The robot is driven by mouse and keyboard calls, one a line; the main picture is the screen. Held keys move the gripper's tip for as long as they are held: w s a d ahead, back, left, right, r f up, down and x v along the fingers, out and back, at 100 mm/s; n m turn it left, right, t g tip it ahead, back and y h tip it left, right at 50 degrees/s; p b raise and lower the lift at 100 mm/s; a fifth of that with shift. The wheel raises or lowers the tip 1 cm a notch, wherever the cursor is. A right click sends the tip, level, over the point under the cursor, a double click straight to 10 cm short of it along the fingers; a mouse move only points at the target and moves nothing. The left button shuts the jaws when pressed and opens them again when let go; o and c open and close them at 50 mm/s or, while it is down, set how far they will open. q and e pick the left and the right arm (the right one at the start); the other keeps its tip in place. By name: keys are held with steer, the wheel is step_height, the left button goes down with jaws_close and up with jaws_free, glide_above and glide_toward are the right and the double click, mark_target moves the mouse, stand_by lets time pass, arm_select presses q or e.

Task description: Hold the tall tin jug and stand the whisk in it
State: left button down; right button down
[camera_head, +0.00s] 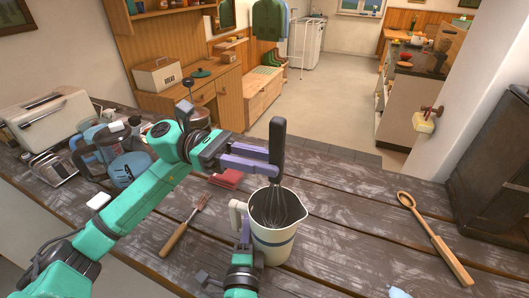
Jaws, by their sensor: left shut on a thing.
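The tall jug (273,243), cream with a blue-grey band, stands upright on the plank table, its handle (237,214) to the left. The whisk (277,150) is upright, dark handle up, with its wire end inside the jug's mouth. My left gripper (268,160) is shut on the whisk's handle above the rim. My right gripper (244,232) comes up from the bottom of the picture, with purple finger parts at the jug's handle side. Its grip is partly hidden, so I cannot tell whether it is closed on the handle.
A wooden-handled fork (184,226) lies left of the jug, and a folded red cloth (228,178) lies behind it. A long wooden spoon (434,238) lies at right. A toaster (47,168) and blue kettle-like items crowd the left. Table between jug and spoon is clear.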

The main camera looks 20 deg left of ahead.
arm_select(q)
steer(key=c, duration=0.6)
jaws_free()
steer(key=a, duration=0.8)
steer(key=a+f, duration=0.1)
steer(key=a, duration=0.3)
steer(key=shift+w, duration=0.4)
arm_select(e)
steer(key=c, duration=0.8)
jaws_free()
